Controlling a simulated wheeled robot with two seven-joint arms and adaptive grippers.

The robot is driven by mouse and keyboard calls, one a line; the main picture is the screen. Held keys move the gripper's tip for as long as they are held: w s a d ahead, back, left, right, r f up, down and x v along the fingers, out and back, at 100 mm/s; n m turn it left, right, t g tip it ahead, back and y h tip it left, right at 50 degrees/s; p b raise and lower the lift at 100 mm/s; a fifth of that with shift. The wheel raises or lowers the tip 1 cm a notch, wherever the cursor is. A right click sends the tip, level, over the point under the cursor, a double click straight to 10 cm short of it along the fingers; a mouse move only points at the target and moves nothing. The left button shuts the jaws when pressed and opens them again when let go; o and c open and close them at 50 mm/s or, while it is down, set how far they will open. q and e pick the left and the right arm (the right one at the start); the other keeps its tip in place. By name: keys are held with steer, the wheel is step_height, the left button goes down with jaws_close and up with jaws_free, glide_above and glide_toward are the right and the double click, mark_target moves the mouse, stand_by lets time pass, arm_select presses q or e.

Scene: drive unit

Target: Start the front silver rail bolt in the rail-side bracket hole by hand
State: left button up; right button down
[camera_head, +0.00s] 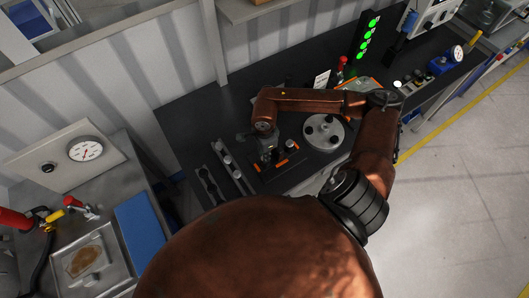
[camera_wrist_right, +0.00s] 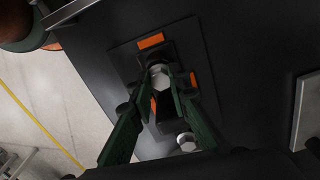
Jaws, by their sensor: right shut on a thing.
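My right gripper (camera_head: 267,155) is low over a dark fixture plate with orange marks on the black bench. In the right wrist view its two dark green fingers (camera_wrist_right: 160,83) are shut on a silver hex-headed bolt (camera_wrist_right: 158,75). The bolt is over a dark block on the fixture plate (camera_wrist_right: 127,70). The fingers and bolt head hide the hole, so I cannot tell whether the bolt is in it. A second silver bolt (camera_wrist_right: 187,141) is beside the right finger, nearer the camera. My left gripper is not in view.
A round silver plate with holes (camera_head: 323,132) lies to the right of the fixture. Dark slotted rails (camera_head: 222,165) lie to its left. A green-lit stack light (camera_head: 367,36) stands at the back. A blue mat (camera_head: 146,226) is on the left bench.

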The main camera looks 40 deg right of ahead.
steer(key=shift+s+m+p, duration=0.1)
steer(key=shift+m+p, duration=1.45)
steer(key=shift+m, duration=0.25)
steer(key=shift+f+m, duration=0.15)
steer(key=shift+m, duration=0.55)
steer(key=shift+m+b, duration=0.35)
steer(key=shift+m, duration=0.55)
steer(key=c, duration=1.7)
jaws_free()
steer(key=shift+c, duration=0.2)
